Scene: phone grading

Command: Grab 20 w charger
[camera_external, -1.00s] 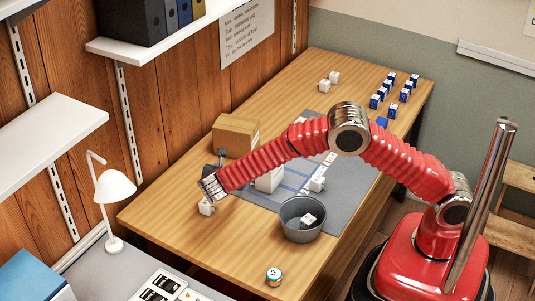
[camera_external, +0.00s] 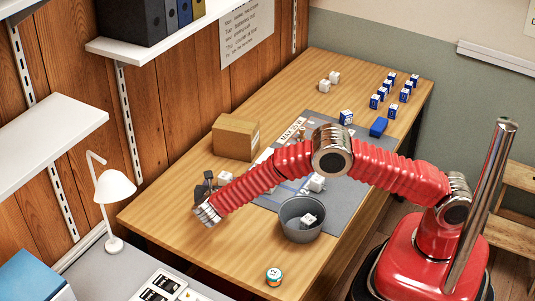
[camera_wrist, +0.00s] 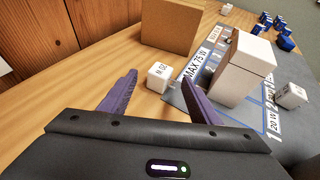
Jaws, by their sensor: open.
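In the wrist view, a small white charger cube (camera_wrist: 158,76) stands on the wooden table; its upside-down marking looks like 20 W. My gripper (camera_wrist: 160,84) has two purple fingers, spread apart and empty. The cube shows in line with the gap between the fingertips; I cannot tell if it is beyond them or partly between them. In the external view, my gripper (camera_external: 205,184) is low over the left part of the table, and a small white cube (camera_external: 225,178) shows beside it.
A cardboard box (camera_wrist: 170,24) stands close behind the cube. A tall white box (camera_wrist: 234,72) stands on the grey mat (camera_wrist: 176,96) to the right, with another small white cube (camera_wrist: 291,95). A grey bowl (camera_external: 302,231) holds a white cube. Blue-and-white cubes stand at the far right.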

